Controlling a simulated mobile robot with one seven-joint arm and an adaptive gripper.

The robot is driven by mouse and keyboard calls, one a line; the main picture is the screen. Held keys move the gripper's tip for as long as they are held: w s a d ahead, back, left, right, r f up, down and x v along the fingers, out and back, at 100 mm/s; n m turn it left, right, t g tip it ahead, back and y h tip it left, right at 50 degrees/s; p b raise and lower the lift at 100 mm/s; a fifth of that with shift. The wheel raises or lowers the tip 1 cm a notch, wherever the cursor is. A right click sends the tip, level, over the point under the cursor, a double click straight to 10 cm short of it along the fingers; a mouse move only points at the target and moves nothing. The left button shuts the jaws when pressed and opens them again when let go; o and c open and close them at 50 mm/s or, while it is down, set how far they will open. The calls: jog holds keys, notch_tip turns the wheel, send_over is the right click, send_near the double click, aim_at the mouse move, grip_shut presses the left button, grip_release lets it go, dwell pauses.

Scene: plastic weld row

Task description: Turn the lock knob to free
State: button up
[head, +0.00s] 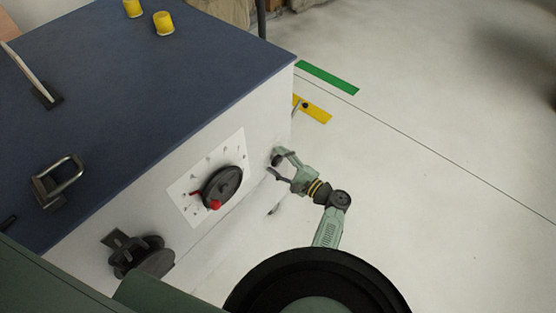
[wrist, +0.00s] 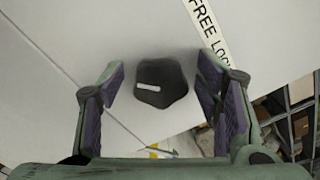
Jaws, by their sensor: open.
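The lock knob (wrist: 160,84) is a dark, lobed knob with a white pointer mark, on the white front panel. In the wrist view it sits between the two open fingers of my gripper (wrist: 160,98), with gaps on both sides. A label strip (wrist: 207,30) beside it reads "FREE" and the start of "LOC"; the rest is hidden behind a finger. The white mark lies nearly level on the knob's left side. In the head view my gripper (head: 276,165) is at the right end of the cabinet's front, and the knob (head: 277,158) is partly hidden by it.
The cabinet (head: 170,75) has a dark blue top with yellow caps (head: 164,24) and a metal handle (head: 58,180). A black handwheel (head: 222,187) with a red grip is on the front, left of my gripper. A dark clamp-like fitting (head: 138,252) sits farther left. Open floor lies right.

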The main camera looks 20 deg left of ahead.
jog(key=shift+c, duration=0.6)
jog(key=c, duration=1.1)
jog(key=shift+o, duration=0.2)
jog(key=shift+f+n+b, duration=0.2)
jog(key=shift+n+b, duration=0.2)
jog(key=shift+b, duration=0.4)
jog(key=shift+r, duration=0.2)
jog(key=o, duration=1.2)
jog(key=v, duration=1.2)
